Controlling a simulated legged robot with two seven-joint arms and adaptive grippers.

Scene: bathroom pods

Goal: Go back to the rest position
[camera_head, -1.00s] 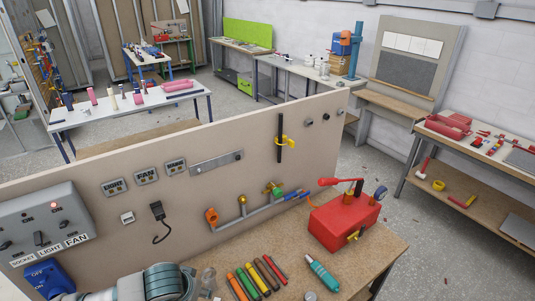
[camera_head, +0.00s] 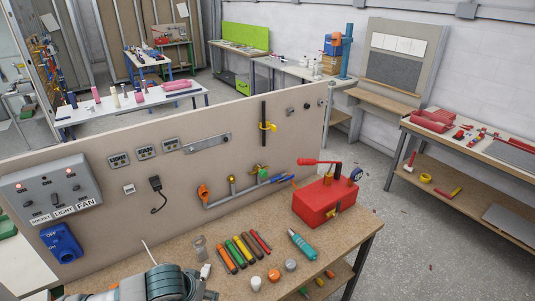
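One of my arms (camera_head: 160,284) shows at the bottom left edge, a grey rounded link over the near-left part of the workbench (camera_head: 345,228). Neither gripper's fingers are in the picture. On the bench lie several coloured markers (camera_head: 240,252), a teal screwdriver-like tool (camera_head: 301,245) and a red box with a lever (camera_head: 325,200). The upright board (camera_head: 110,210) behind carries a grey switch panel (camera_head: 48,192) with two red lights and a blue switch box (camera_head: 61,243).
A side table (camera_head: 480,150) with red items stands at the right. A white table (camera_head: 130,105) stands behind the board. Grey floor (camera_head: 410,250) is open between the bench and side table.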

